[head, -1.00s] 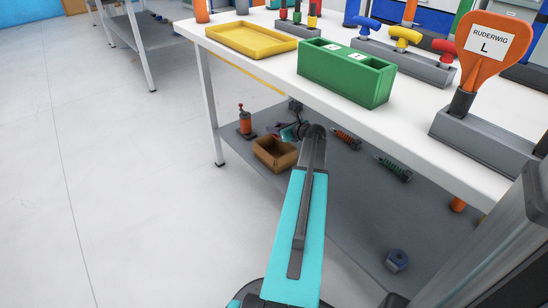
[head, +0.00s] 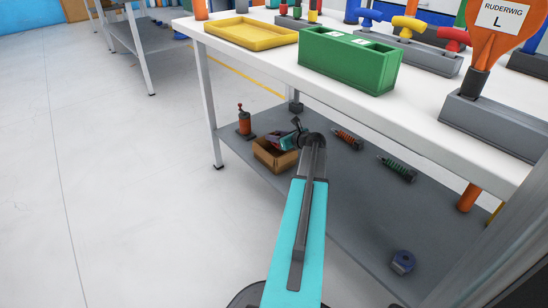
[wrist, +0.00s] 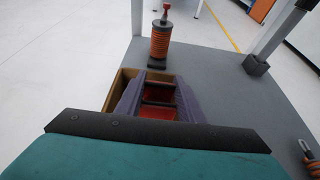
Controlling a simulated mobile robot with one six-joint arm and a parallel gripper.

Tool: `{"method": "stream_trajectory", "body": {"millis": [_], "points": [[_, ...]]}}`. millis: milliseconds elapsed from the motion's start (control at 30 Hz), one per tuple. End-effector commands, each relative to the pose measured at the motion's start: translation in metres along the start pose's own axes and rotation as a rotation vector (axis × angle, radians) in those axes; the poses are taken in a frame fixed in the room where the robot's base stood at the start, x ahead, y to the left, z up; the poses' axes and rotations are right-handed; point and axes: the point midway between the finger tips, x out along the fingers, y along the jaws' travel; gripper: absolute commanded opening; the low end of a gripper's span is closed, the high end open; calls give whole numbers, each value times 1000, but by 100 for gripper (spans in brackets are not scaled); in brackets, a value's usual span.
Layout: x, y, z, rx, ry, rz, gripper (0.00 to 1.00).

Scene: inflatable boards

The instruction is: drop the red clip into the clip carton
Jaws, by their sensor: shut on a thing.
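The clip carton (head: 263,158) is a small open brown box on the lower shelf of the workbench, near its left end. In the wrist view its tan rim (wrist: 118,88) shows beyond and to the left of my fingers. My gripper (head: 283,140) is over the carton, its fingers pointing down toward the opening. In the wrist view the two purple-grey fingers (wrist: 158,82) are shut on the red clip (wrist: 157,112), which shows between them. The fingers hide much of the clip and the carton's inside. I cannot tell how far the clip is above the carton floor.
An orange-wound pump-like item (head: 244,122) stands close behind the carton. An orange spring (head: 347,139), a green spring (head: 397,168) and a blue roll (head: 402,262) lie on the grey shelf (head: 345,205).

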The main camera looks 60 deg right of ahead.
Motion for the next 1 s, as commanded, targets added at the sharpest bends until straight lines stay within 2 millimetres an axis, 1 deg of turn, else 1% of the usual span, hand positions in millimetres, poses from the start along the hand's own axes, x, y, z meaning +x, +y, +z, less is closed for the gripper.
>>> {"method": "stream_trajectory", "body": {"millis": [200, 233, 300, 367, 633, 767, 867, 1000], "points": [[0, 0, 0, 0, 0, 0, 13], [0, 0, 0, 0, 0, 0, 36], [0, 0, 0, 0, 0, 0, 48], [0, 0, 0, 0, 0, 0, 56], [0, 0, 0, 0, 0, 0, 56], [-3, 0, 1, 0, 0, -1, 56], [-10, 0, 1, 1, 0, -1, 56], [-24, 1, 2, 0, 0, -1, 56]]}}
